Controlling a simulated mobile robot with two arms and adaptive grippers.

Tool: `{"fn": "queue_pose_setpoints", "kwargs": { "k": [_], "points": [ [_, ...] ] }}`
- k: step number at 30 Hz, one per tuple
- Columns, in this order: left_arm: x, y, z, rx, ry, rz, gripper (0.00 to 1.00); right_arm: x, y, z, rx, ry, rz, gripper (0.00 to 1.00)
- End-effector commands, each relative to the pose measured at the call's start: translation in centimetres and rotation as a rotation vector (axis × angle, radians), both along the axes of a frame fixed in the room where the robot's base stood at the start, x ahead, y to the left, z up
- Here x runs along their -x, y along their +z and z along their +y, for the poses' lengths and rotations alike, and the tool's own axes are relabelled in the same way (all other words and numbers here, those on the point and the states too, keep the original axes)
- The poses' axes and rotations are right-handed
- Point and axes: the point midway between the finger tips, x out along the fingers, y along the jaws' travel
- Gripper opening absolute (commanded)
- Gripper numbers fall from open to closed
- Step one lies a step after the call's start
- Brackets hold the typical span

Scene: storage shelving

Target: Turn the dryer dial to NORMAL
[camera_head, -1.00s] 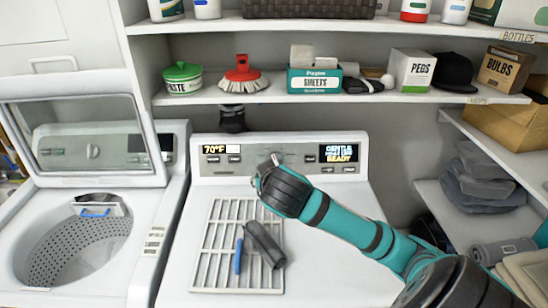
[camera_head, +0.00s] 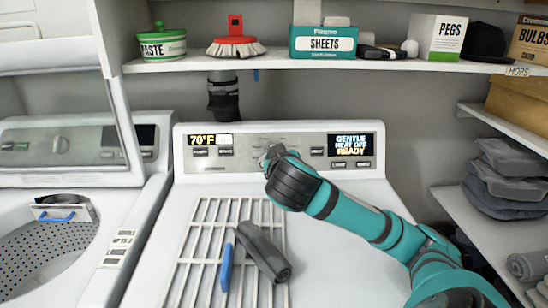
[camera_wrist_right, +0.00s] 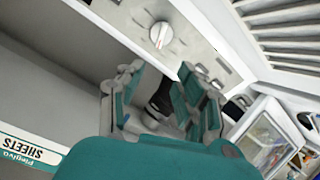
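The dryer (camera_head: 330,230) is white, and its control panel (camera_head: 300,172) runs along the back. The panel's right display (camera_head: 351,145) reads GENTLE, HEAT OFF, READY. The dial (camera_wrist_right: 160,35) is a round pale knob with a pointer line, clear in the right wrist view; in the head view my gripper mostly hides it. My right gripper (camera_wrist_right: 163,88) has its two teal-and-grey fingers spread with nothing visible between them. The dial appears beyond the fingertips, off to one side, apart from them in the wrist view. In the head view my right gripper (camera_head: 275,155) is at the panel's middle. My left gripper is not in view.
A grey rack (camera_head: 195,250) lies on the dryer top, with a dark rolled cloth (camera_head: 262,252) and a blue item (camera_head: 226,268). A shelf (camera_head: 290,66) with boxes and a brush hangs above the panel. An open washer (camera_head: 50,255) stands at left.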

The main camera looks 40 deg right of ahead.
Motion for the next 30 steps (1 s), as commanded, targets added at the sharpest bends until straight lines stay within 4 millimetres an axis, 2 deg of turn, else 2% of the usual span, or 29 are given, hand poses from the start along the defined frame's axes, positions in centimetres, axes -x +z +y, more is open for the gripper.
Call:
{"fn": "queue_pose_setpoints", "kwargs": {
  "k": [5, 21, 30],
  "points": [
    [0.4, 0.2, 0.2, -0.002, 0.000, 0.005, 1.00, -2.0, -1.0, -1.8, 0.001, -0.005, 0.006, 0.36],
    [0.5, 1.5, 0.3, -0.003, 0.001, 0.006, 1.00, -10.3, -4.9, -8.3, -0.002, -0.003, 0.002, 0.36],
    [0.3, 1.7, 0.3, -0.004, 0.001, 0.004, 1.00, -12.2, -6.0, -9.7, -0.001, -0.001, 0.003, 0.36]
  ]
}}
